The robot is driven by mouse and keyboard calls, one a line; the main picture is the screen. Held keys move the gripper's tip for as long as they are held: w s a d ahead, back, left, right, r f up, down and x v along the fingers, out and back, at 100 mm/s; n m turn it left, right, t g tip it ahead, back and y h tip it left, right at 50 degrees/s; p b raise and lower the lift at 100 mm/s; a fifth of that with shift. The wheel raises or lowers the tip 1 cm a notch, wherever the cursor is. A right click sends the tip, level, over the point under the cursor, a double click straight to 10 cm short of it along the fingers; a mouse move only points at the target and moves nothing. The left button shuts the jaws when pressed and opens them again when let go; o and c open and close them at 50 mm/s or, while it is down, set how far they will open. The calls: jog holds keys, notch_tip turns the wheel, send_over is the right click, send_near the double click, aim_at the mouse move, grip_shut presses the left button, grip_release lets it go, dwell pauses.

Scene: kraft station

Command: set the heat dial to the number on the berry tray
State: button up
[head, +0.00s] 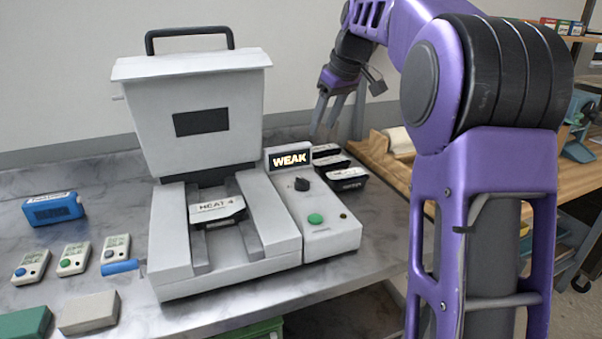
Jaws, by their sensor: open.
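The heat dial (302,184) is a small black knob on the light grey control panel, at the right of the sealing machine (205,130). The number its pointer faces is too small to read. A lit display (290,159) above the dial reads "WEAK". A tray (220,212) with a white top lies in the machine's slot; its label appears to read "HEAT 4". I cannot see berries on it, so I cannot confirm it is the berry tray. My gripper (326,122) is open and empty, hanging above and behind the panel, apart from the dial.
A green button (315,219) sits below the dial. Several black trays (346,179) stand close to the panel's right. A blue device (53,208), small meters (74,258) and a blue handle (120,267) lie left. A wooden table (400,178) is at right.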

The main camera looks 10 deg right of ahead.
aim_at(302, 178)
jog(key=b+x, duration=0.2)
jog(key=x, duration=1.5)
jog(key=shift+s+f+b, duration=0.1)
jog(key=shift+f+b, duration=0.05)
jog(key=shift+b, duration=0.25)
jog(key=shift+c, duration=0.3)
grip_shut()
